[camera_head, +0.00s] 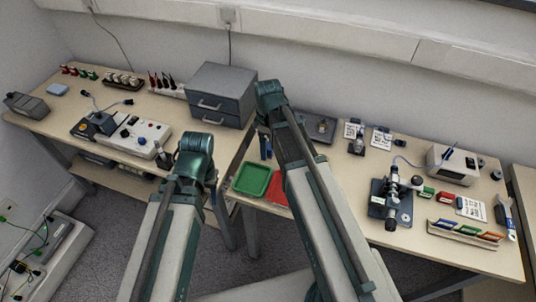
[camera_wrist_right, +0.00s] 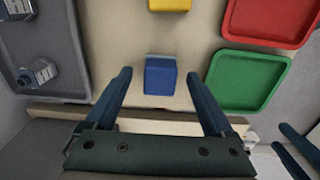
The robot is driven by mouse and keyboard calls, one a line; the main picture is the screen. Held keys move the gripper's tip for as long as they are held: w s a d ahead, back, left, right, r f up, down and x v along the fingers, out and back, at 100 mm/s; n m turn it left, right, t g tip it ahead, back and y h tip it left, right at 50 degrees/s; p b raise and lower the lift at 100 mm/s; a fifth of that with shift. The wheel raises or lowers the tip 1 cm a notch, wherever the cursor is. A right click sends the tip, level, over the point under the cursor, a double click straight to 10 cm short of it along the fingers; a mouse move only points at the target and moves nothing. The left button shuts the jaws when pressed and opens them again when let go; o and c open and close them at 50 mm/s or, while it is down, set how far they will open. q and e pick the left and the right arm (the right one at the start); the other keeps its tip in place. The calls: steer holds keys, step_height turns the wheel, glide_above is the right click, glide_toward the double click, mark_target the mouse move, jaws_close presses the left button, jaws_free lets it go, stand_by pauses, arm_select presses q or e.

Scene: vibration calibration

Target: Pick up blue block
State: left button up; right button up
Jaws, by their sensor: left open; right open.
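The blue block (camera_wrist_right: 160,75) rests on the light table top in the right wrist view. My right gripper (camera_wrist_right: 159,86) is open, with one finger on each side of the block in that view. I cannot tell whether the fingers are down at the block's height, and no contact shows. In the head view my right gripper (camera_head: 265,147) hangs near the green tray, and I cannot make out the blue block there. My left arm ends at the lower left of the bench, and two fingers of my left gripper (camera_wrist_right: 298,152) show apart and empty at the right wrist view's lower right.
A green tray (camera_wrist_right: 246,80) and a red tray (camera_wrist_right: 268,20) lie right of the block. A yellow block (camera_wrist_right: 170,4) is above it, and a grey tray (camera_wrist_right: 62,75) with metal bolts is left. A grey drawer cabinet (camera_head: 221,94) stands behind. The table edge is close below the block.

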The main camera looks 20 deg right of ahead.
steer(key=shift+f+b, duration=0.35)
steer(key=shift+f, duration=0.45)
arm_select(q)
steer(key=shift+f, duration=0.7)
arm_select(e)
steer(key=shift+r, duration=0.1)
jaws_close()
arm_select(q)
steer(key=shift+r, duration=0.1)
arm_select(e)
steer(key=shift+r, duration=0.1)
